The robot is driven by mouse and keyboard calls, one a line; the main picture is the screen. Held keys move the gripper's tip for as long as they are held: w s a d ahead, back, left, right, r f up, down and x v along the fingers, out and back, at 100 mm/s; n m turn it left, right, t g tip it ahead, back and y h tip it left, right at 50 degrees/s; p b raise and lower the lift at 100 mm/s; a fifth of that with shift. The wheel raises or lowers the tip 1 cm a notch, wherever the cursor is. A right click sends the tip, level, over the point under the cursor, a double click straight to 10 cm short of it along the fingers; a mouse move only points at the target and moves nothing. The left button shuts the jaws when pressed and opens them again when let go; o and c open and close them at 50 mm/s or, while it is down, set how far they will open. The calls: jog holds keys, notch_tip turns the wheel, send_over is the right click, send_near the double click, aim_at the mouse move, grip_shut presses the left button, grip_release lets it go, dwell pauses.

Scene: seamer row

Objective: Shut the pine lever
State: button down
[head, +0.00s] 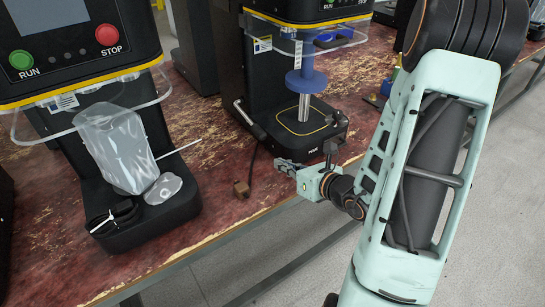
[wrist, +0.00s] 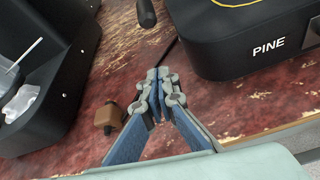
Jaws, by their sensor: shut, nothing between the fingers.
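The pine machine (head: 300,115) is a black seamer with a yellow-outlined plate and a blue-collared column; its base with the PINE label (wrist: 268,48) is at the upper right in the wrist view. The pine lever (head: 247,117) is a pale rod at the left side of that base, slanting forward and down to a black grip. The grip (wrist: 146,12) shows at the top edge in the wrist view. My gripper (head: 284,165) is shut and empty, low over the bench in front of the base. Its fingertips (wrist: 160,78) are apart from the grip.
A brown block (head: 241,188) lies on the worn red bench (head: 215,160), left of my gripper. The left machine (head: 150,215) holds a clear pouch (head: 118,148), and a pale rod sticks out at its side. The bench's front edge is close to my gripper; grey floor lies beyond.

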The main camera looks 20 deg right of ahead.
aim_at(263, 139)
jog(key=b+x, duration=0.1)
jog(key=x, duration=0.8)
jog(key=r, duration=0.3)
jog(key=shift+w+d+r, duration=0.1)
jog(key=shift+d+r, duration=0.05)
jog(key=shift+d, duration=0.15)
jog(key=shift+d+r, duration=0.1)
jog(key=shift+r, duration=0.25)
jog(key=shift+p, duration=0.3)
notch_tip(263, 139, up, 2)
jog(key=p, duration=0.3)
jog(key=shift+r+g, duration=0.15)
jog(key=shift+g, duration=0.25)
notch_tip(263, 139, up, 4)
jog(key=g+h+p, duration=0.1)
jog(key=g+p, duration=0.1)
jog(key=p, duration=0.4)
jog(key=shift+p, duration=0.3)
jog(key=shift+w+r+p, duration=0.2)
jog(key=shift+r+p, duration=1)
jog(key=shift+r, duration=0.75)
jog(key=shift+f, duration=0.1)
